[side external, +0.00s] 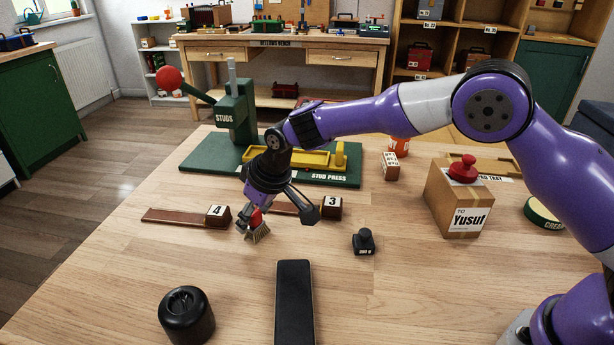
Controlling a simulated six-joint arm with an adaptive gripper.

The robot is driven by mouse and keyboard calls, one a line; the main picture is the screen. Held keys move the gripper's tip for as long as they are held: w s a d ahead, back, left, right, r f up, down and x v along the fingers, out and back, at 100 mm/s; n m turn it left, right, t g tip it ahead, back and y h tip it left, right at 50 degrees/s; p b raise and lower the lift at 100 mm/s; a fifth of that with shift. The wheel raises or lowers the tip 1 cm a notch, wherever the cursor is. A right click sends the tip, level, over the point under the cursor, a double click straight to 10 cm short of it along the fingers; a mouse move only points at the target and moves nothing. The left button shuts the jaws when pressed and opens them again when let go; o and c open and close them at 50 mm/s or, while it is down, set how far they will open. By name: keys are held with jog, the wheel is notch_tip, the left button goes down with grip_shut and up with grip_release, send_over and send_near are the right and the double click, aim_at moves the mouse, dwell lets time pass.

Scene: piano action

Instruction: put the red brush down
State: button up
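The red brush (256,215) is near the middle-left of the table, its pale bristles pointing down. Its upper part is partly hidden by my gripper. My gripper (277,217) points down over it with its two fingers spread wide. The brush is beside the left finger, and a clear gap separates it from the right finger. I cannot tell whether the brush touches that finger, or whether its bristles fully rest on the wooden table (400,290).
Brown pieces marked 4 (218,215) and 3 (331,207) lie either side. The green stud press (235,115) stands behind. A small black weight (364,241), a black strip (294,305), a black round object (186,315) and a cardboard box (458,200) stand around.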

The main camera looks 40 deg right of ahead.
jog(key=v, duration=1.2)
jog(key=s+d+r+m, duration=0.2)
jog(key=s+d+r, duration=0.45)
jog(key=d, duration=0.25)
jog(key=s+d+f+m+h, duration=0.1)
jog(key=s+d, duration=0.3)
jog(key=s, duration=0.3)
jog(key=s+d+f+m+t, duration=0.1)
jog(key=s+d, duration=0.3)
jog(key=s, duration=0.4)
jog(key=shift+s+f+h, duration=0.15)
jog(key=shift+f+h, duration=0.25)
jog(key=shift+f, duration=0.15)
